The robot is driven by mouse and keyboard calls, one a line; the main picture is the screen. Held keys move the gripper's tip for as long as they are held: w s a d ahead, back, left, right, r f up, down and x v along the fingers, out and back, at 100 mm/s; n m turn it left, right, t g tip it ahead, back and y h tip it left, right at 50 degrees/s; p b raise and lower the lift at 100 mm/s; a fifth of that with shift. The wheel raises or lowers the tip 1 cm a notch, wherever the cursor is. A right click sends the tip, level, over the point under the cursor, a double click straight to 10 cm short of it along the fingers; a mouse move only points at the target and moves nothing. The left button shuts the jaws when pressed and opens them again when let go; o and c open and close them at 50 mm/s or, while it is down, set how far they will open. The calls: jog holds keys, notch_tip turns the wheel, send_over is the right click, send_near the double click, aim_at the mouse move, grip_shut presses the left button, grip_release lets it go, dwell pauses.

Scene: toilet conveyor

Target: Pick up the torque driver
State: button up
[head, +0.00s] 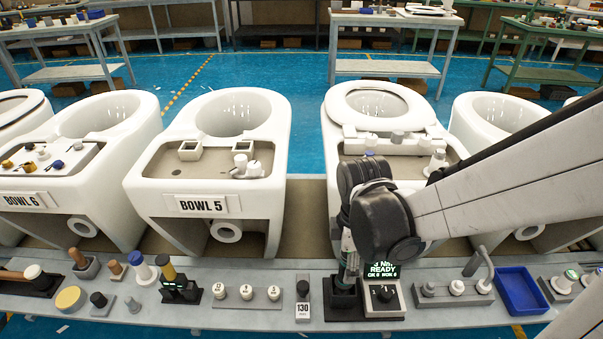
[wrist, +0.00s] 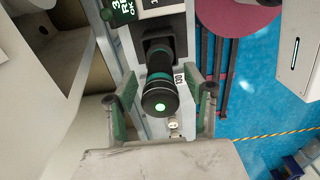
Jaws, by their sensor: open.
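The torque driver (wrist: 160,95) is a dark cylinder with a green band and a pale green dot on its end. In the wrist view it stands in a dark holder, seen from above. My gripper (wrist: 163,88) is open, with one green-padded finger on each side of the driver and a gap visible at both sides. In the head view my wrist covers most of the driver, above a black holder (head: 343,303) on the front bench. A controller (head: 383,290) with a green "READY" display stands right beside the holder.
The narrow bench (head: 250,317) is crowded. A small black knob with a "130" tag (head: 303,310) stands left of the holder. A blue tray (head: 521,291) lies to the right. White toilet bowls, including Bowl 5 (head: 205,205), stand behind the bench.

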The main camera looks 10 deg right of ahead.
notch_tip(320, 180, down, 3)
jog(key=shift+f+b, duration=0.15)
jog(key=shift+b, duration=0.3)
grip_shut()
